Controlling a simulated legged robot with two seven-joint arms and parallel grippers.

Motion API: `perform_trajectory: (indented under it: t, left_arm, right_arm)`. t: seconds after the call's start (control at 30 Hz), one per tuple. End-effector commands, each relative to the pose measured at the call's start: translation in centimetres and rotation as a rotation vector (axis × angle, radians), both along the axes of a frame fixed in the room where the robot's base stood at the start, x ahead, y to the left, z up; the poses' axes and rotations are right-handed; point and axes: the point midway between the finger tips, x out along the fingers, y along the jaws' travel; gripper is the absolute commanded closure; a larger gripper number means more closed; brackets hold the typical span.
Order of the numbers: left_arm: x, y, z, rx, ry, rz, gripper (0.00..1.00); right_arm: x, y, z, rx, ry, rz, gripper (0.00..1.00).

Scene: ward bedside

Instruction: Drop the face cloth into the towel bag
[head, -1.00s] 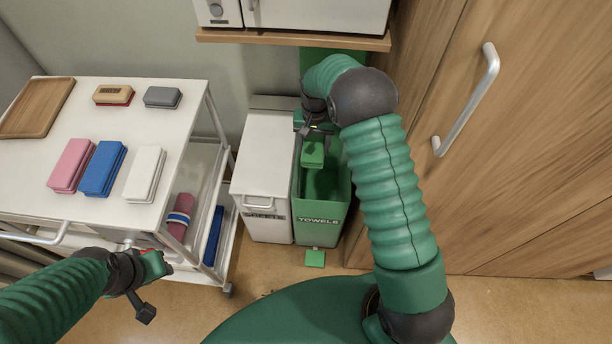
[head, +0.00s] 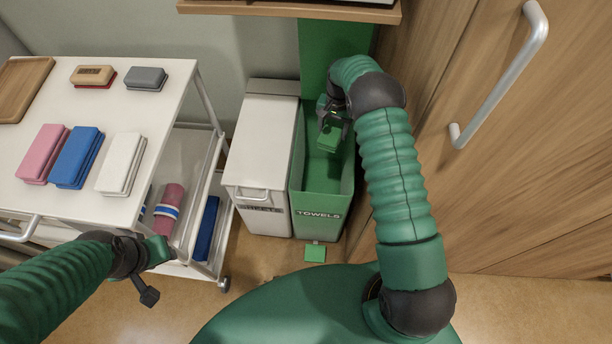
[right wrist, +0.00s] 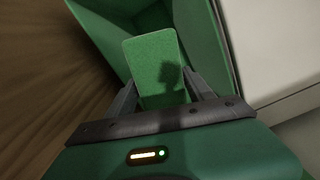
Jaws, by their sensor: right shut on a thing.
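The face cloth (head: 329,139) is a small green folded block. My right gripper (head: 333,116) is shut on it and holds it over the open top of the green towel bag (head: 320,186), which is labelled TOWELS. In the right wrist view the cloth (right wrist: 155,65) sits between the two fingers (right wrist: 163,95), with the green walls of the bag (right wrist: 218,40) around it. How deep the cloth is inside the opening is hard to tell. My left gripper (head: 158,252) is over the trolley's front edge, and its fingers are too unclear to judge.
A closed white sheets bin (head: 260,150) stands directly left of the bag. A wooden cupboard with a metal handle (head: 505,75) is close on the right. The white trolley (head: 110,108) at left carries folded cloths and a wooden tray (head: 22,85). A shelf (head: 290,9) overhangs behind.

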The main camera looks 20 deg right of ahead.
Motion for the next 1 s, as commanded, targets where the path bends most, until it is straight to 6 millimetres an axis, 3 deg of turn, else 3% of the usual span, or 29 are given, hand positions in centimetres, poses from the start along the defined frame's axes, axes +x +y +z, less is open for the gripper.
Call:
perform_trajectory:
  t: [0.1,0.13,0.3,0.67,1.0]
  left_arm:
    - [0.0,0.0,0.1,0.0,-0.001,0.0,0.64]
    - [0.0,0.0,0.1,0.0,-0.001,-0.001,0.64]
    - [0.0,0.0,0.1,0.0,-0.001,0.0,0.64]
    - [0.0,0.0,0.3,0.0,0.0,0.0,0.64]
    - [0.0,0.0,1.1,0.0,0.0,0.0,0.64]
  right_arm:
    - [0.1,0.2,0.3,-0.002,-0.001,0.002,0.78]
    - [0.1,0.3,0.3,-0.003,-0.001,0.002,0.36]
    - [0.1,0.4,0.3,-0.005,-0.001,0.003,0.14]
    - [0.1,0.2,0.8,-0.003,-0.001,0.002,0.13]
    - [0.2,0.7,7.1,-0.009,-0.001,0.002,0.13]
